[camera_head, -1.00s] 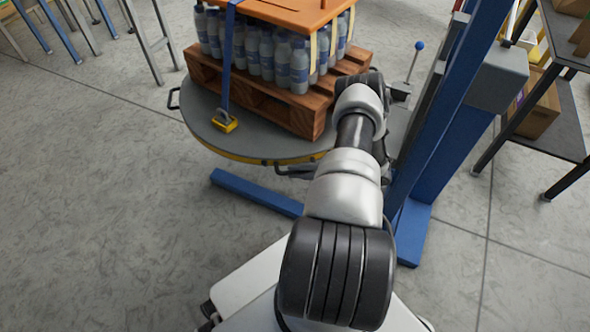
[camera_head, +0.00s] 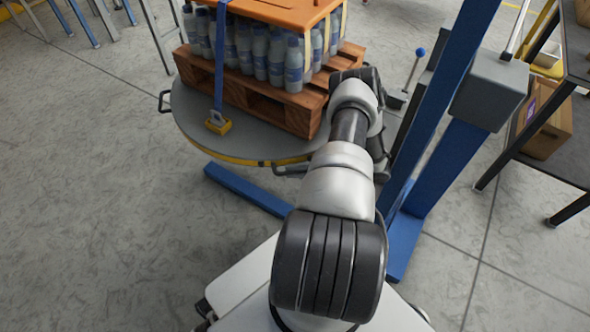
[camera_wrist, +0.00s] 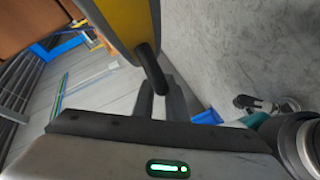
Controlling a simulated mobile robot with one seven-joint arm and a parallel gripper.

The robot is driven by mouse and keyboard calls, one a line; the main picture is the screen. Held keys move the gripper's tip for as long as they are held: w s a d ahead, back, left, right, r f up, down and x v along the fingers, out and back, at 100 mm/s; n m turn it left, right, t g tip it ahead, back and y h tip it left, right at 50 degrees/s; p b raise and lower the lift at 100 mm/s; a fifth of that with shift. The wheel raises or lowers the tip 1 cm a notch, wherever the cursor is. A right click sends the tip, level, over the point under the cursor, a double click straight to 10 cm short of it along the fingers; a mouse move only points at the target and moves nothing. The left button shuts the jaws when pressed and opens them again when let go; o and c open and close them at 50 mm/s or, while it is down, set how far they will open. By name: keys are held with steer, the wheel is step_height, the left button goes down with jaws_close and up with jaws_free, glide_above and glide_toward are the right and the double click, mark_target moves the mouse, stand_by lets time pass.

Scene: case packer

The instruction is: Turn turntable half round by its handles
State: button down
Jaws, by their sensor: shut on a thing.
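The turntable (camera_head: 195,115) is a grey round plate with a yellow edge, left of my arm in the head view. One dark handle (camera_head: 164,101) sticks out at its left rim, and another (camera_head: 289,170) shows at its front rim. In the wrist view the yellow rim (camera_wrist: 122,22) is at the top, with a dark handle (camera_wrist: 151,68) standing out from it. My gripper (camera_wrist: 165,90) is shut on this handle. In the head view my gripper is hidden behind my arm. A wooden pallet (camera_head: 262,103) with strapped bottles (camera_head: 262,52) under an orange cover (camera_head: 270,10) stands on the turntable.
A blue post (camera_head: 435,110) stands close right of my arm, with a blue floor leg (camera_head: 245,190) below the turntable. A lever with a blue ball (camera_head: 421,52) is behind. A dark shelf with a carton (camera_head: 548,125) is at right. The left floor is open.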

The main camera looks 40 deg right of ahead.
steer(key=shift+s+d, duration=0.1)
steer(key=shift+d, duration=0.15)
stand_by(0.3)
steer(key=c, duration=1.8)
jaws_free()
steer(key=shift+o, duration=0.2)
step_height(320, 180, up, 10)
steer(key=p, duration=0.3)
